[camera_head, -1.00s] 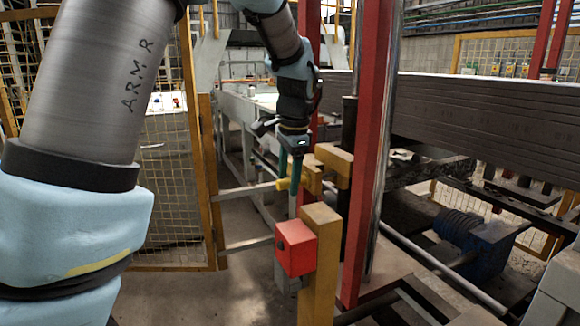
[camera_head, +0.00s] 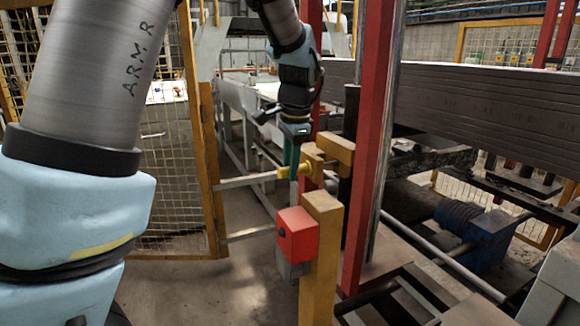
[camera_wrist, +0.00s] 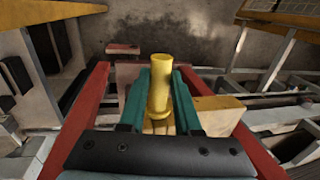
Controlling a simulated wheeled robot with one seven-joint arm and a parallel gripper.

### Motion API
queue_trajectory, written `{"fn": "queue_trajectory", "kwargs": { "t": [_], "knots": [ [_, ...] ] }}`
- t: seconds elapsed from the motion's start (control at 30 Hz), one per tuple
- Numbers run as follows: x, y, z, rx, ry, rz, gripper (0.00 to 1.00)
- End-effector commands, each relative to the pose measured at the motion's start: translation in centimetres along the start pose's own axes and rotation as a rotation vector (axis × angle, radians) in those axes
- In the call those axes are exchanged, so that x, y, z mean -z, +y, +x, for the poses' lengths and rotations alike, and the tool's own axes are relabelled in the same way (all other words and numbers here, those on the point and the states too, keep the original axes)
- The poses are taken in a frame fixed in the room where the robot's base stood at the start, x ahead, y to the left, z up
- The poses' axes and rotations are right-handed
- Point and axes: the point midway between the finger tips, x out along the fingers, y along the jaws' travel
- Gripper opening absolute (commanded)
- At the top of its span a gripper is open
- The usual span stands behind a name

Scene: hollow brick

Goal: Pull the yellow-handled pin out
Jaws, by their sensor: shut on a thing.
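The yellow pin handle (camera_head: 288,173) is a short bar sticking out to the left of a yellow block (camera_head: 314,160) at the gate latch. My gripper (camera_head: 291,170) comes down from above, its green fingers on either side of the handle. In the wrist view the yellow handle (camera_wrist: 160,88) stands between the two green fingers, and my gripper (camera_wrist: 161,90) is shut on it. The pin's shaft is hidden, so I cannot tell how deep it sits in the block.
A red box (camera_head: 298,235) on a yellow post (camera_head: 321,260) stands just below the handle. A red upright (camera_head: 370,150) rises close to the right. The yellow mesh gate (camera_head: 165,190) is on the left, with open floor (camera_head: 220,295) in front.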

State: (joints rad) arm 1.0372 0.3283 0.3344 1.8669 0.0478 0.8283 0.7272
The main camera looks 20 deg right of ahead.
Motion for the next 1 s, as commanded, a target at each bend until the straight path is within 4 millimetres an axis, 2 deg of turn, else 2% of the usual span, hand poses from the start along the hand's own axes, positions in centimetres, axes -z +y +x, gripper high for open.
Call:
{"fn": "queue_trajectory", "kwargs": {
  "t": [0.27,1.0],
  "knots": [
    [-0.1,0.0,0.0,0.001,0.001,0.0,0.0],
    [-2.8,0.0,0.0,0.001,0.001,-0.001,0.0]
  ]
}}
